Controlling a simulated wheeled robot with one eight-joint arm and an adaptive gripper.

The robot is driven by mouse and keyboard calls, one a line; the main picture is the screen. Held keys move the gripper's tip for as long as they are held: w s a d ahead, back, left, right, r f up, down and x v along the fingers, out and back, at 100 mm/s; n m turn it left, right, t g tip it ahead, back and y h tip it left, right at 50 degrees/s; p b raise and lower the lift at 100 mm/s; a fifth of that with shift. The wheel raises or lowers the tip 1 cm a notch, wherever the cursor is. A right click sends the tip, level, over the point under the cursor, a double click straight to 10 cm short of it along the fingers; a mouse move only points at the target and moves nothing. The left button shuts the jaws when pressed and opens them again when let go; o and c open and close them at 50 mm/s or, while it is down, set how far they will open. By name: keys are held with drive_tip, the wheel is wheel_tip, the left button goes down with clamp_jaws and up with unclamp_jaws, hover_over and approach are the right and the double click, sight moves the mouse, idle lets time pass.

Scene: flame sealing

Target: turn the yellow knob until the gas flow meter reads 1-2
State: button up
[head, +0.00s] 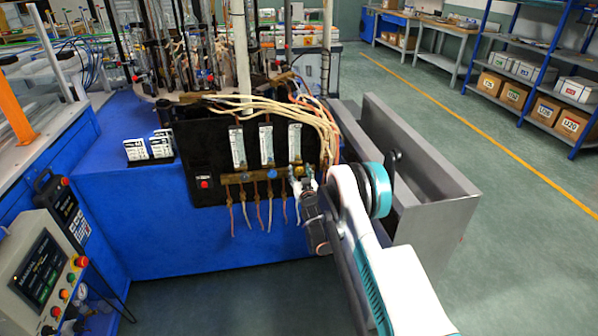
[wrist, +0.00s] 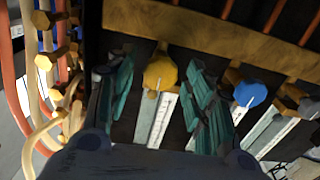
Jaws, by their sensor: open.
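The yellow knob (wrist: 160,72) is on the brass-coloured bar, in the upper middle of the wrist view. In the head view the yellow knob (head: 299,171) is small, below the right-hand flow meter (head: 295,143). My gripper (wrist: 157,88) is open, with one teal finger on each side of the knob and a visible gap on both sides. The white tube of the flow meter (wrist: 154,121) shows between the fingers. Its reading is too small to make out. In the head view my gripper (head: 304,182) is at the panel's lower right.
A blue knob (wrist: 250,93) is beside the right finger in the wrist view. Cream and orange hoses (wrist: 37,100) run at the left there. In the head view, a black panel (head: 207,150) carries two other flow meters, and a grey metal trough (head: 420,165) stands right of it.

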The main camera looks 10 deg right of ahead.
drive_tip(key=c, duration=1)
drive_tip(key=shift+n, duration=0.3)
drive_tip(key=shift+c, duration=0.2)
drive_tip(key=n, duration=0.4)
drive_tip(key=shift+n, duration=0.3)
drive_tip(key=n, duration=0.5)
drive_tip(key=shift+a+f+n, duration=0.1)
drive_tip(key=shift+a+n, duration=0.05)
drive_tip(key=shift+n, duration=0.15)
drive_tip(key=o, duration=1)
drive_tip(key=shift+o, duration=0.2)
drive_tip(key=shift+s, duration=0.1)
